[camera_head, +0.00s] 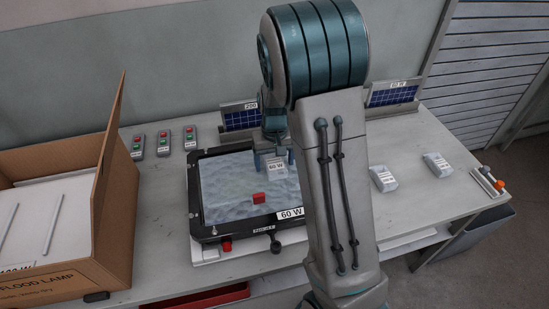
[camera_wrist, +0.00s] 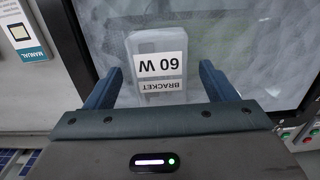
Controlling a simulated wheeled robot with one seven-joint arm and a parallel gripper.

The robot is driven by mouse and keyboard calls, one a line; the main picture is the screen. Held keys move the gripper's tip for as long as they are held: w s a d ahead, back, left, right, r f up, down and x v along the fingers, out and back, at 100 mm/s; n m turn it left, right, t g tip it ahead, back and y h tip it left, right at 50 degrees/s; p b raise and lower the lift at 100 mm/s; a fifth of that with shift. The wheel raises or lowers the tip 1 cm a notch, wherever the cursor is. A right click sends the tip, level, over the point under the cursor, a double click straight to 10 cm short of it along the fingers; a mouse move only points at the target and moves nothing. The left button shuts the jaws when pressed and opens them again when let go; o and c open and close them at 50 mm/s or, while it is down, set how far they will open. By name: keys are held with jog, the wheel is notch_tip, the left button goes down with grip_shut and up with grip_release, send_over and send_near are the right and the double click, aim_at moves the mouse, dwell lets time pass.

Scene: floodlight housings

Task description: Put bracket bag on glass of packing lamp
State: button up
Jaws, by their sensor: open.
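The packing lamp (camera_head: 230,222) lies on the bench, a black-framed floodlight with a pale frosted glass (camera_head: 225,185) facing up and a "60 W" label on its front edge. The bracket bag (camera_head: 277,172), a pale bag labelled "60 W BRACKET", is over the back right of the glass and appears to rest on it. My gripper (camera_head: 274,159) is directly above the bag. In the wrist view the bag (camera_wrist: 158,48) lies between the fingers of my open gripper (camera_wrist: 161,76), with visible gaps at both sides. Any contact under the bag is hidden.
Two more pale bags (camera_head: 383,179) (camera_head: 437,165) lie on the right of the bench. An open carton (camera_head: 113,190) stands at left. Several switch boxes (camera_head: 164,143) and solar panels (camera_head: 392,96) are behind.

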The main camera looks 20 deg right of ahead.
notch_tip(320, 180, up, 14)
dwell(0.5)
jog(key=shift+f, duration=0.1)
jog(key=s+t, duration=0.3)
jog(key=s, duration=1.7)
jog(key=shift+s+r, duration=0.25)
jog(key=shift+r, duration=0.2)
